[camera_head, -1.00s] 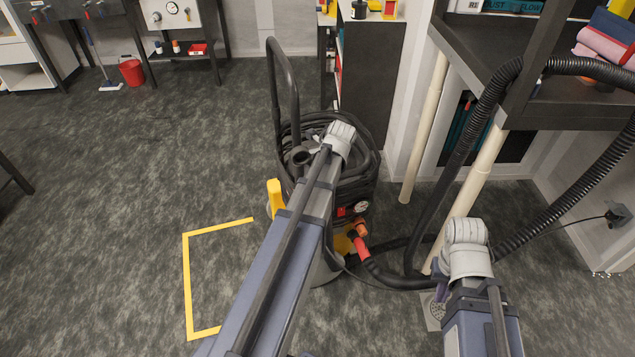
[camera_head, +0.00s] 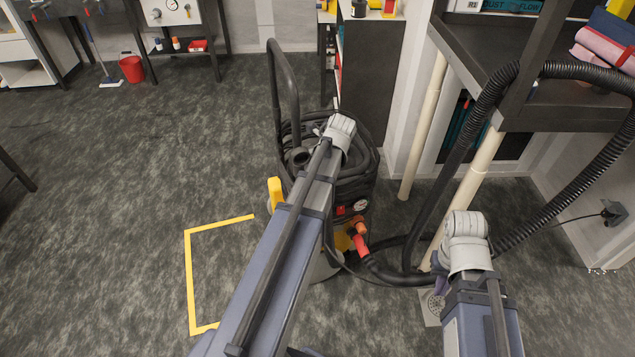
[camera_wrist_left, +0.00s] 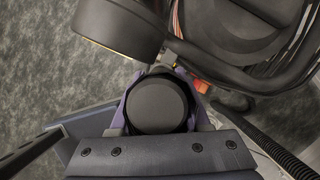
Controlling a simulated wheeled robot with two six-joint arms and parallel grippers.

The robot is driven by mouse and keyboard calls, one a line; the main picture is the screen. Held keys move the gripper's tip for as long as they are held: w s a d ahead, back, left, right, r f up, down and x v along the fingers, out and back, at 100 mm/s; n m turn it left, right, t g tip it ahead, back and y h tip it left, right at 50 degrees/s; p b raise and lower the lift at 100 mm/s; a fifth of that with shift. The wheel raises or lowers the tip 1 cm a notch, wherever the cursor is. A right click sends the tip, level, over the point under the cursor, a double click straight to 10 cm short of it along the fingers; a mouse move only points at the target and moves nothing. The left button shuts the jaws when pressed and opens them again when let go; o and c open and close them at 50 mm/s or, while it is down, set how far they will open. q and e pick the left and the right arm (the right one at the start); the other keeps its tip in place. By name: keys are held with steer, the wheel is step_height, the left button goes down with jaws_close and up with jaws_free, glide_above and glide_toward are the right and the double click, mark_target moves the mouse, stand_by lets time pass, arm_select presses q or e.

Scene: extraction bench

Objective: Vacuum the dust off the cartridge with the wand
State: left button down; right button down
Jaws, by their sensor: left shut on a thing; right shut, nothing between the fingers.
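In the left wrist view, my left gripper (camera_wrist_left: 157,85) is shut on a dark, round-ended piece (camera_wrist_left: 158,108), seen end-on between its purple fingers. I cannot tell whether this is the wand or the cartridge. A dark cylinder with a tan rim (camera_wrist_left: 120,28) is just beyond it, at upper left. In the head view, my left gripper is hidden behind my arm. A sliver of purple (camera_head: 440,285) beside my right forearm is the little that shows of my right gripper, shut and empty.
A black vacuum machine (camera_head: 350,190) with a tall handle stands behind my left arm. A ribbed hose (camera_head: 486,105) loops over the dark bench (camera_head: 570,112) on the right. Pale pipes (camera_head: 425,125) stand beside it. Floor left of the yellow corner marking (camera_head: 187,270) is clear.

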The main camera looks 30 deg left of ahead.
arm_select(q)
steer(key=shift+r+p, duration=1.25)
steer(key=shift+r, duration=0.1)
